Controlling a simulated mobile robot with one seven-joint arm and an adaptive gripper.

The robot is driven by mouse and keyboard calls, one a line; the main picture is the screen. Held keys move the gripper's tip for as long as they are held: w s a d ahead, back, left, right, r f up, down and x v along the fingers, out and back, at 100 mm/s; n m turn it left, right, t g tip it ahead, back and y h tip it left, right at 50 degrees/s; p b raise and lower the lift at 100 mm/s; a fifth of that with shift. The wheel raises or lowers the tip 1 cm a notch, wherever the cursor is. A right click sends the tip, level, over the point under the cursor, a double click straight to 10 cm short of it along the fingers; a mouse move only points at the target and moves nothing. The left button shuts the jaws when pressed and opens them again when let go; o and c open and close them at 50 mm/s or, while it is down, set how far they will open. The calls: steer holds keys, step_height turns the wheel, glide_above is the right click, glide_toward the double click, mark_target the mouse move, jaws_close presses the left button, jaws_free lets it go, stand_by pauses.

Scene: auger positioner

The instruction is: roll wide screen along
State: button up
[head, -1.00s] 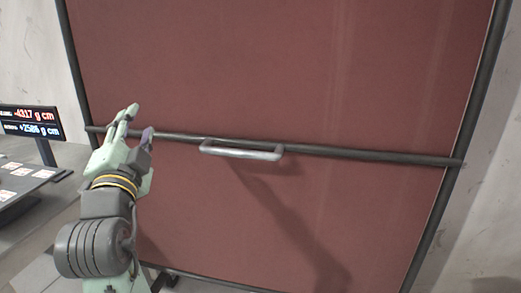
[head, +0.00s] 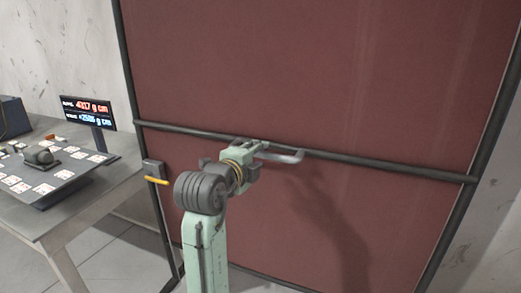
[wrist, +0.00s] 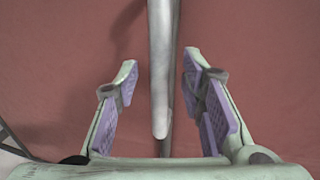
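The wide screen (head: 300,70) is a red-brown panel in a dark frame, standing upright and filling the middle and right of the head view. A dark crossbar (head: 400,168) runs across it and carries a silver handle (head: 287,157). My gripper (head: 258,150) is at the left part of this handle, which it partly hides. In the wrist view, my gripper (wrist: 160,64) is open, with a purple-padded finger on each side of the handle (wrist: 161,95). Gaps show between both pads and the bar.
A grey table (head: 75,205) stands left of the screen, bearing a tray with white cards (head: 45,188) and a display with red and blue digits (head: 88,112). A yellow peg (head: 156,181) sticks out by the screen's lower left post. Floor shows between table and screen.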

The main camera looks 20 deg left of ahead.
mark_target(272, 145)
steer(key=shift+x, duration=1.35)
steer(key=shift+c, duration=0.2)
jaws_close()
